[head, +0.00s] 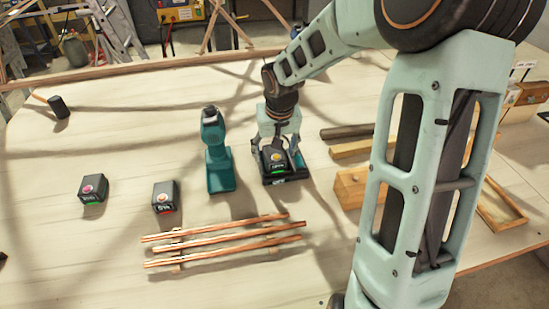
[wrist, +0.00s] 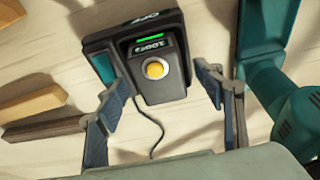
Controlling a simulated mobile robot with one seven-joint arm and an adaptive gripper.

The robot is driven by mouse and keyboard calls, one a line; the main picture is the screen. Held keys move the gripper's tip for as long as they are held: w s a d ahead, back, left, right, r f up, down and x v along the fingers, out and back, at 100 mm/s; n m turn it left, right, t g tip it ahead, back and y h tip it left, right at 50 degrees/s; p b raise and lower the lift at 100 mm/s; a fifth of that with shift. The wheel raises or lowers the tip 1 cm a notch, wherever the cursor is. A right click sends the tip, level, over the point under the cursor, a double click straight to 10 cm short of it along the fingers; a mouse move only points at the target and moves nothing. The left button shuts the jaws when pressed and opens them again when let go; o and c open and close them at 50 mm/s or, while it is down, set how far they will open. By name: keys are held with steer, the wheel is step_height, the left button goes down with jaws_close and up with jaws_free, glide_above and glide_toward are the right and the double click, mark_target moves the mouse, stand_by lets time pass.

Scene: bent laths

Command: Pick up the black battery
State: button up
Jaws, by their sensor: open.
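A black battery (head: 273,162) with a yellow round button sits in a black charger (head: 287,180) right of the drill. In the wrist view the battery (wrist: 165,88) shows a lit green bar and a small display, and the charger (wrist: 103,66) lies behind it. My gripper (head: 277,150) is over this battery, its jaws open, one finger on each side of it. In the wrist view the gripper (wrist: 165,95) holds nothing; whether a finger touches the battery cannot be told. Two other dark batteries stand left, one with a pink button (head: 93,188), one with an orange button (head: 165,196).
A teal drill (head: 218,155) stands close left of the charger. Copper-coloured laths (head: 225,243) lie in front. Wooden blocks (head: 350,188) and a dark bar (head: 347,131) lie to the right. A thin cable (wrist: 158,130) shows in the wrist view. A hammer (head: 58,106) lies far left.

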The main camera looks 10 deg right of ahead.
steer(key=shift+c, duration=0.2)
steer(key=c, duration=1.5)
steer(key=shift+r, duration=0.1)
steer(key=shift+r, duration=0.1)
